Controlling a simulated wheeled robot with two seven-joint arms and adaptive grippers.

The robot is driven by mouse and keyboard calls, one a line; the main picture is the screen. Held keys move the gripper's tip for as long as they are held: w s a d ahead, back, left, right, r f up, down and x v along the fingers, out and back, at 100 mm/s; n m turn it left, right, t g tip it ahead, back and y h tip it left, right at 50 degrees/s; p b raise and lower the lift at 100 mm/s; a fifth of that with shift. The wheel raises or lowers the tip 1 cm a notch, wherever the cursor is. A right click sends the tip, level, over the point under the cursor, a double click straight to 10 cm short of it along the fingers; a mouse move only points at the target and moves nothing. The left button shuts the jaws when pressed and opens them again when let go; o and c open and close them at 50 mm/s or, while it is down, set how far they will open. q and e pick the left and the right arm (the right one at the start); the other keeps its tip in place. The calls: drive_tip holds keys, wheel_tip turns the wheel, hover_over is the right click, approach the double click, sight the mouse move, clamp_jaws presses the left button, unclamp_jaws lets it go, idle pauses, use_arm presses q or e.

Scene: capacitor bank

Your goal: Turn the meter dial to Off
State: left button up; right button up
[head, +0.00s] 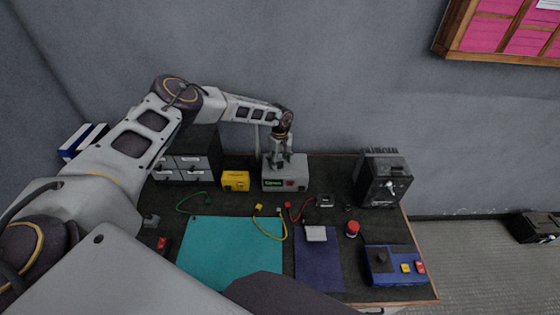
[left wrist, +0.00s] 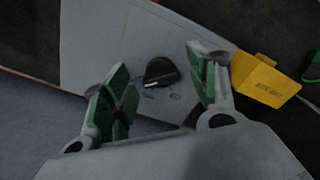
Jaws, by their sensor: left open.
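The meter is a light grey box (head: 285,183) with a green display and a red part on its front, at the back middle of the bench. Its grey face (left wrist: 110,30) fills the upper middle of the left wrist view. On it is the black dial (left wrist: 160,72), with a white mark toward the lower left and small labels too blurred to read. My left gripper (head: 284,158) is over the meter and hides the dial in the head view. In the left wrist view its green-padded fingers (left wrist: 163,85) are open, one on either side of the dial, apparently not touching it.
A yellow box (head: 235,180) stands just left of the meter. Grey drawers (head: 190,165) are farther left, a dark device (head: 383,180) to the right. A teal mat (head: 230,250), a purple mat (head: 318,265) and a blue control box (head: 395,265) lie in front.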

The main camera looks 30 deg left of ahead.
use_arm(q)
drive_tip(key=c, duration=1)
drive_tip(key=shift+n, duration=0.4)
drive_tip(key=n+p, duration=0.1)
drive_tip(key=n, duration=0.2)
drive_tip(key=shift+w+n, duration=0.1)
drive_tip(key=shift+n, duration=0.2)
drive_tip(key=n+p, duration=0.1)
drive_tip(key=n, duration=0.4)
drive_tip(key=shift+w, duration=0.15)
drive_tip(key=n+p, duration=0.1)
drive_tip(key=n, duration=0.4)
drive_tip(key=shift+w+n, duration=0.1)
drive_tip(key=shift+n, duration=0.2)
drive_tip(key=shift+a+n+p, duration=0.15)
drive_tip(key=shift+n+p, duration=0.7)
drive_tip(key=shift+n, duration=1.65)
drive_tip(key=shift+w, duration=0.1)
